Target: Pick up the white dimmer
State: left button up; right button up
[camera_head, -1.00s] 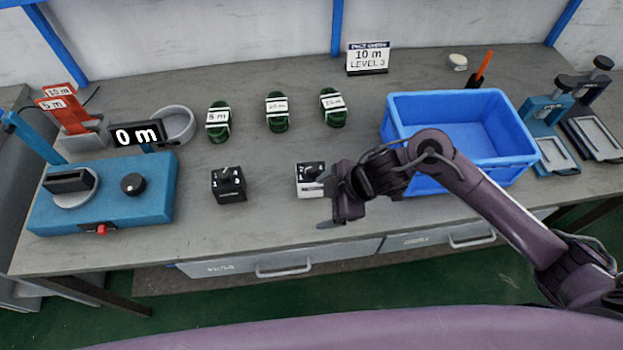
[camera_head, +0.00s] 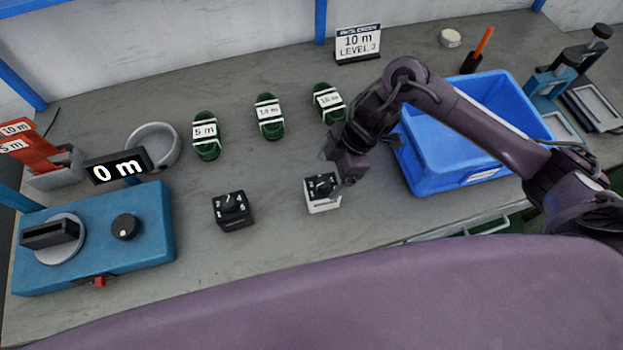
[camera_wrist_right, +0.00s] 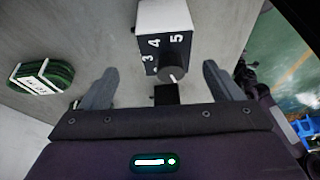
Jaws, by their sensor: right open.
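The white dimmer (camera_head: 322,201) is a small white box with a black numbered face and a black knob. It stands on the grey bench, right of a black dimmer (camera_head: 232,210). My right gripper (camera_head: 340,185) is over its right side in the head view and hides part of it. My left gripper is not in view.
A blue bin (camera_head: 425,175) stands close to the right of my right gripper. Several green cable coils (camera_head: 269,117) lie behind the dimmers. A blue winding machine (camera_head: 150,220) with a 0 m display (camera_head: 117,167) is at the left. Bare bench lies between the dimmers.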

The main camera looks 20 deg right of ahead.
aim_at(328, 183)
jog(key=f, duration=0.2)
jog(key=s+a+f, duration=0.1)
jog(key=shift+f+p, duration=0.25)
jog(key=shift+p, duration=0.1)
jog(key=x, duration=0.3)
jog(key=shift+w+d+f, duration=0.1)
jog(key=shift+f, duration=0.35)
jog(key=c, duration=0.9)
jog(key=shift+c, duration=1.1)
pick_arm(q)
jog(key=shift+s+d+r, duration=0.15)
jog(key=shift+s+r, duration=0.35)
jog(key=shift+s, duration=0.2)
